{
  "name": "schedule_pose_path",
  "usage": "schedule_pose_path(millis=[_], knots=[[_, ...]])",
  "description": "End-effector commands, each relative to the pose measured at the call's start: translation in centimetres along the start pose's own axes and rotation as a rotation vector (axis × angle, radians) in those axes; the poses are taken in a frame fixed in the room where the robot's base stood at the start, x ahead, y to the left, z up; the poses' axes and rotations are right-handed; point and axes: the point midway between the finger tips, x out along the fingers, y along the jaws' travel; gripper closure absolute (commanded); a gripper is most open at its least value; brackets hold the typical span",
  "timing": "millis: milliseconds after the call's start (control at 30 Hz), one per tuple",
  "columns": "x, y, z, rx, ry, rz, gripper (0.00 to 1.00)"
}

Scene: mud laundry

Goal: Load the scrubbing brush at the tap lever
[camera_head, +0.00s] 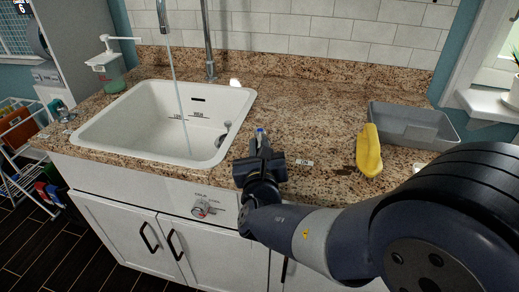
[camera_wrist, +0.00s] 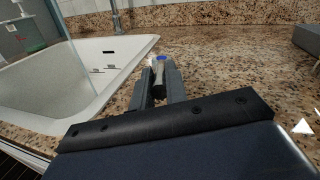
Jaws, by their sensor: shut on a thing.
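My gripper (camera_head: 260,143) is above the front edge of the counter, just right of the sink. It is shut on a small pale thing with a blue end (camera_wrist: 159,68), seen between the fingers in the wrist view. Most of that thing is hidden, and I cannot tell if it is the scrubbing brush. A thin stream of water (camera_head: 176,82) falls from the spout (camera_head: 162,16) into the white sink (camera_head: 115,118). A small grey part (camera_head: 225,133) shows at the sink's right inner wall. I cannot tell for certain which part is the tap lever.
A yellow item (camera_head: 368,151) lies on the granite counter (camera_head: 310,120), beside a grey tray (camera_head: 412,126). A soap pump bottle (camera_head: 110,76) stands at the back left. A round knob (camera_head: 202,208) sticks out of the cabinet front. The counter behind my gripper is clear.

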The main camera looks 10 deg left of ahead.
Motion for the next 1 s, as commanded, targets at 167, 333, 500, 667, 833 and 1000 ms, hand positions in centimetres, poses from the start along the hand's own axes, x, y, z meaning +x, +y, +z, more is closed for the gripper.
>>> schedule_pose_path(millis=[167, 333, 500, 667, 833, 1000], knots=[[0.0, 0.0, 0.1, 0.0, -0.001, 0.0, 0.83], [0.0, 0.0, 0.1, 0.0, 0.0, 0.0, 0.69], [0.0, 0.0, 0.0, 0.0, 0.0, -0.001, 0.64], [-0.2, 0.0, 0.0, 0.0, 0.0, 0.0, 0.64], [-2.2, 0.1, 0.1, 0.0, -0.001, 0.002, 0.64], [-5.9, 0.1, 0.1, 0.001, -0.002, 0.004, 0.64]])
